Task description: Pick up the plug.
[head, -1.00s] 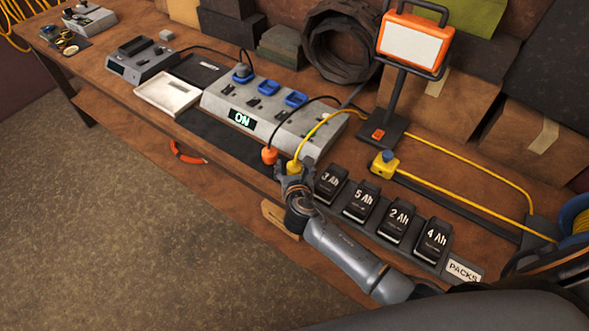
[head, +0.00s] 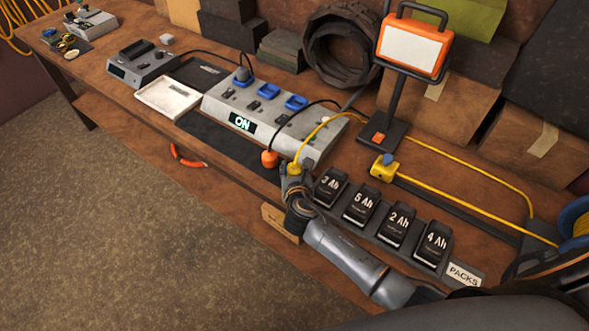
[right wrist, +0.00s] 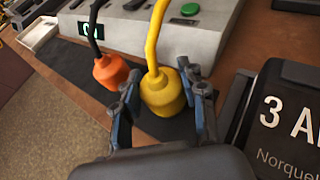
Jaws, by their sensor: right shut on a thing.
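A yellow plug (right wrist: 162,92) with a yellow cable rising from its top sits between the fingers of my right gripper (right wrist: 165,108) in the right wrist view. The fingers are shut on its sides. In the head view, my right gripper (head: 291,182) is at the yellow plug (head: 294,168), by the front of the grey power strip. An orange plug (head: 269,158) with a black cable is just left of it, apart from the fingers; it also shows in the right wrist view (right wrist: 111,72). Whether the yellow plug touches the bench is hidden. My left gripper is out of view.
The grey charging station (head: 265,112) with an ON display stands behind the plugs. Black battery packs (head: 361,205) stand in a row close to the right. The bench's front edge is near.

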